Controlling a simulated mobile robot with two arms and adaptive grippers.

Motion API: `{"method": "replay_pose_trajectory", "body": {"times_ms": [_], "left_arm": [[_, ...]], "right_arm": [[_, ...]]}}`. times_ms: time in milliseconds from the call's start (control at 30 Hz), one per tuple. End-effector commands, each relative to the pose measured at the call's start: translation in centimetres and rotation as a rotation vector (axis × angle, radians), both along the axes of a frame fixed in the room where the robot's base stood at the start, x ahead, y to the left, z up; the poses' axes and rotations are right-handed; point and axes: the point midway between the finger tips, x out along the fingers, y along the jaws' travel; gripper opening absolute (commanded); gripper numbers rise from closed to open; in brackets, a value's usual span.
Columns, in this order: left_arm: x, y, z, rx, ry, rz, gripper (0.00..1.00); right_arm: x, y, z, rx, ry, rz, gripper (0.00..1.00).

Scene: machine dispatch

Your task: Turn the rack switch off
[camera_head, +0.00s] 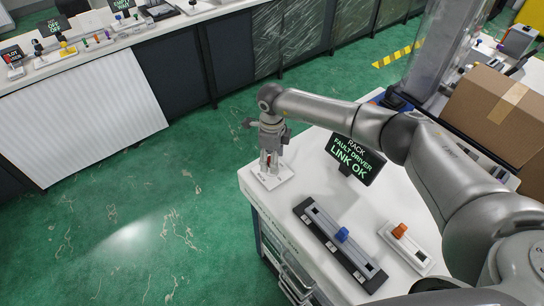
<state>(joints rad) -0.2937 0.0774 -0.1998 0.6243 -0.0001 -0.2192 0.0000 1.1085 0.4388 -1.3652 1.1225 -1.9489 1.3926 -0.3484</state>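A small white plate (282,178) lies at the near left corner of the white table, with a little red part (268,160) standing on it. This looks like the rack switch. My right gripper (269,164) points down over it, its fingers around or right beside the red part. The fingers hide much of the switch, so its position and any grip on it cannot be told. A black sign (355,158) reading "RACK", "FAULT DRIVER" and "LINK OK" stands just to the right. My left gripper is not in view.
A dark rail with a blue knob (342,235) and a white plate with an orange knob (399,231) lie on the table (300,199). A cardboard box (495,108) stands at the right. Green floor (130,235) is open on the left; a bench runs along the back.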

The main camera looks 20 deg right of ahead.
Motion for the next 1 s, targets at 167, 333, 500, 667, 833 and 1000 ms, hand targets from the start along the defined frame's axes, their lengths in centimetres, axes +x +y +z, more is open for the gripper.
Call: {"method": "replay_pose_trajectory", "body": {"times_ms": [167,333,500,667,833,1000], "left_arm": [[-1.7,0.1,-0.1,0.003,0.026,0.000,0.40],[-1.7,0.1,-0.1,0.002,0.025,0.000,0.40],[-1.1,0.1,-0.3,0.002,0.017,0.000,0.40],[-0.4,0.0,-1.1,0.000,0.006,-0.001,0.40],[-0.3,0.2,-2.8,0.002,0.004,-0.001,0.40],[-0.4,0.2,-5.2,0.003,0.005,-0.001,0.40]], "right_arm": [[0.0,0.0,0.0,0.000,0.000,0.000,0.30],[0.0,0.0,0.0,0.000,0.000,-0.001,0.08],[0.0,0.0,0.0,0.001,-0.001,0.007,0.06],[0.0,0.0,-0.2,0.002,-0.001,0.046,0.06],[0.1,0.0,-0.4,0.001,-0.002,0.140,0.06],[0.1,0.0,-0.6,0.001,-0.004,0.280,0.06]]}}
